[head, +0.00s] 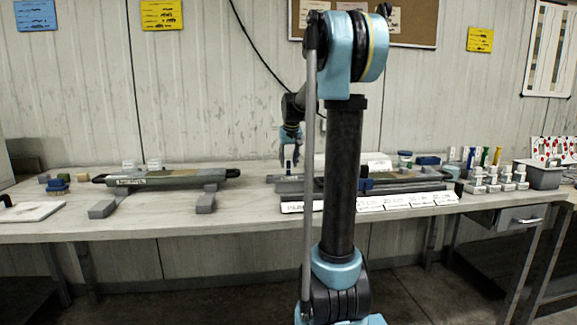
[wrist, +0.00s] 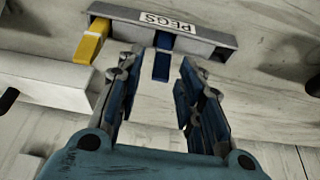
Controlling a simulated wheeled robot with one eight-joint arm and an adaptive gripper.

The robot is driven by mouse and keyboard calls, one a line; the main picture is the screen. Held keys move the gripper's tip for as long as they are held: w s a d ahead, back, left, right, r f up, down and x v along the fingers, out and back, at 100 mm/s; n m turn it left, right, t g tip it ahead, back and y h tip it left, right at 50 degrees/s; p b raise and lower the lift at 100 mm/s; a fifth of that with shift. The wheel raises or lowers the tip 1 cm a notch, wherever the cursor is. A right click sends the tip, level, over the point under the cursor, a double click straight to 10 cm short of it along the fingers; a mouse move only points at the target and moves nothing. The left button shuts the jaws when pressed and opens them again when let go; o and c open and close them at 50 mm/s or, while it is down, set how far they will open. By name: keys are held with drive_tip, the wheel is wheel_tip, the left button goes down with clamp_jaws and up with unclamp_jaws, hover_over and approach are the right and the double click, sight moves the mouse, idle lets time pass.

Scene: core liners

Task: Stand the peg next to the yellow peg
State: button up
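In the wrist view, a grey holder (wrist: 205,38) labelled PEGS carries a yellow peg (wrist: 91,43) at its left end and a blue peg (wrist: 162,60) near its middle. My gripper (wrist: 165,61) is open. Its fingertips lie to either side of the blue peg, with gaps visible; I cannot tell how deep the peg is between them. In the head view my gripper (head: 290,145) points down over the table behind my arm. Another yellow peg (head: 497,155) stands upright at the right, among white stands with a blue and a green peg.
A long grey tray (head: 170,178) on grey blocks lies at the left of the table (head: 240,216). Several white label cards (head: 370,203) line the front of the middle rack. A grey bin (head: 544,176) stands at the far right. The table's front middle is clear.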

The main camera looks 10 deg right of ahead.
drive_tip(key=v, duration=1)
drive_tip(key=shift+r, duration=0.15)
drive_tip(key=shift+s, duration=0.1)
